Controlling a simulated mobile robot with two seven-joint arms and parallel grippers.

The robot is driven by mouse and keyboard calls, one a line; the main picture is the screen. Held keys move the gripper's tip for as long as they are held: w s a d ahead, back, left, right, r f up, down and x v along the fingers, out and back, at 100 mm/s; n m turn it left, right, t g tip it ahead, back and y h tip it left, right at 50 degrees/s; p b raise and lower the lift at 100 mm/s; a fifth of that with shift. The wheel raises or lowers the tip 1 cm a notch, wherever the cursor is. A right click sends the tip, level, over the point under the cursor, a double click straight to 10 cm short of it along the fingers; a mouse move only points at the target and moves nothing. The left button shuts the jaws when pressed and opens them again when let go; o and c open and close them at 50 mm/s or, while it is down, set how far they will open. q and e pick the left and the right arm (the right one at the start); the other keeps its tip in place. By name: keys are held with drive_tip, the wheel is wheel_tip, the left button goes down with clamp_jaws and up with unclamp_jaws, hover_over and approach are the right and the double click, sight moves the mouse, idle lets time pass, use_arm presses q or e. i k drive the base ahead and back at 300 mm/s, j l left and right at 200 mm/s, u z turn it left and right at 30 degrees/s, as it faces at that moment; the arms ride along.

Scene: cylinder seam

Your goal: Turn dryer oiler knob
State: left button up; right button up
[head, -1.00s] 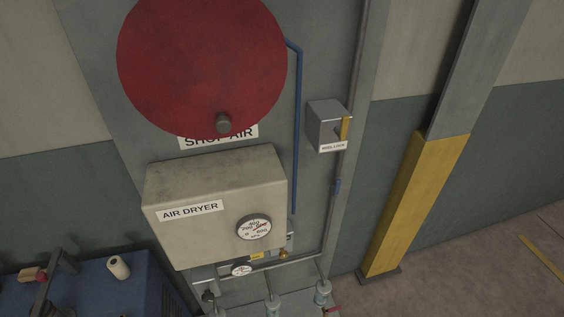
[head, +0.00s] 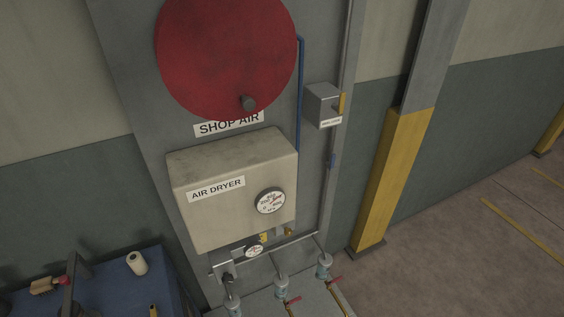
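The beige air dryer box (head: 232,200) is mounted on the grey wall panel and carries an "AIR DRYER" label and a round dial gauge (head: 271,201). Under it are a smaller gauge (head: 253,251), a small brass fitting (head: 289,231) and a dark knob-like part (head: 228,279). I cannot tell which small part is the oiler knob. Neither of my grippers is in view.
A red disc (head: 226,55) hangs above a "SHOP AIR" sign (head: 229,125). A grey box (head: 322,104) is to the right. Below are bluish cylinders (head: 324,265) and red-handled parts (head: 293,300). A blue bench (head: 112,285) stands lower left, a yellow-based column (head: 392,185) right. Floor at right is largely clear.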

sight(288, 231)
drive_tip(key=k+j+z, duration=0.15)
drive_tip(key=i+l+u, duration=0.4)
drive_tip(key=l, duration=0.25)
drive_tip(key=i+l+u, duration=0.15)
drive_tip(key=i+l, duration=0.15)
drive_tip(key=i+l+u, duration=0.2)
drive_tip(key=l, duration=0.25)
drive_tip(key=i+l+u, duration=0.2)
drive_tip(key=l, duration=0.25)
drive_tip(key=k, duration=0.2)
drive_tip(key=j+z, duration=0.4)
drive_tip(key=j, duration=0.3)
drive_tip(key=l+u, duration=0.45)
drive_tip(key=l, duration=0.3)
drive_tip(key=k+l+u, duration=0.1)
drive_tip(key=l+u, duration=0.4)
drive_tip(key=l, duration=0.25)
drive_tip(key=k+j+z, duration=0.1)
drive_tip(key=k, duration=0.35)
drive_tip(key=i+j+z, duration=0.3)
drive_tip(key=j, duration=0.35)
drive_tip(key=i+j+z, duration=0.15)
drive_tip(key=j, duration=0.25)
